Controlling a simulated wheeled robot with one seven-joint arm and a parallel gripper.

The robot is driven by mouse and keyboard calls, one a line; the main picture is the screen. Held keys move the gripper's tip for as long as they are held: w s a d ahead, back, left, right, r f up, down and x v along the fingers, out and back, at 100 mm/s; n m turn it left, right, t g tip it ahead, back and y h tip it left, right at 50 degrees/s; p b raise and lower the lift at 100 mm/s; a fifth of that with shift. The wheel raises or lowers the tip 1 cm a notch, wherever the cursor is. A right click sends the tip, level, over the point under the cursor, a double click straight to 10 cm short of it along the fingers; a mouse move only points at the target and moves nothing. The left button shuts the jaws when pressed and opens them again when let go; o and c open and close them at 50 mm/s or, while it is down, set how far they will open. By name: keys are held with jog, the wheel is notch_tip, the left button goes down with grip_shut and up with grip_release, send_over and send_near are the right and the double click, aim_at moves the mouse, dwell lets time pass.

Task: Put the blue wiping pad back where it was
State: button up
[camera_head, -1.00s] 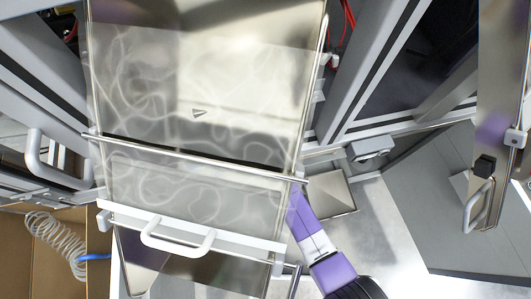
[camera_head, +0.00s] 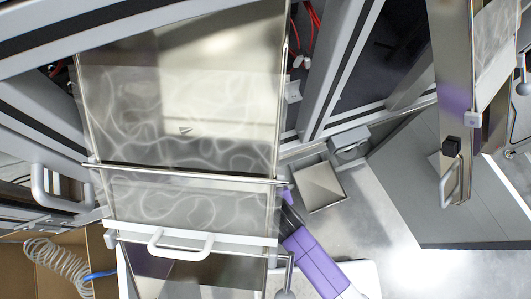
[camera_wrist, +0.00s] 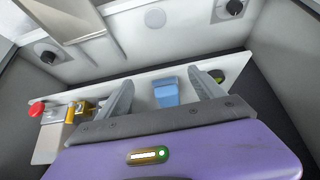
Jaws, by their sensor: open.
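A small blue block (camera_wrist: 167,93), which looks like the blue wiping pad, sits on a white ledge (camera_wrist: 144,92) in the wrist view. My gripper (camera_wrist: 160,77) is open, with one finger to each side of the blue block in the picture. Gaps show between the block and both fingers, and I cannot tell how far beyond the fingers it lies. In the head view my purple arm reaches up beside the clear-covered metal hopper. My gripper and the blue block are hidden there.
A red button (camera_wrist: 36,108) and a brass-coloured fitting (camera_wrist: 80,109) are left of my fingers. A dark green round thing (camera_wrist: 217,75) is by the right finger. The hopper's white handle (camera_head: 180,244) and a metal tray (camera_head: 320,186) are near my arm.

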jog(key=shift+s+d, duration=0.1)
jog(key=shift+s, duration=0.2)
jog(key=s+d+r+m+t, duration=0.1)
jog(key=s+d+r+t, duration=0.2)
jog(key=s+d+r, duration=0.55)
jog(key=s+d+r+m+t, duration=0.1)
jog(key=s+d+r+t, duration=0.35)
jog(key=r, duration=0.65)
jog(key=s+d+r+h, duration=0.1)
jog(key=s+d+r, duration=0.1)
jog(key=r, duration=0.5)
jog(key=s+d+r+m+t, duration=0.1)
jog(key=s+d+r, duration=0.1)
jog(key=r, duration=0.5)
jog(key=shift+s+d+r+h, duration=0.2)
jog(key=shift+d+r+h, duration=0.2)
jog(key=shift+d, duration=0.3)
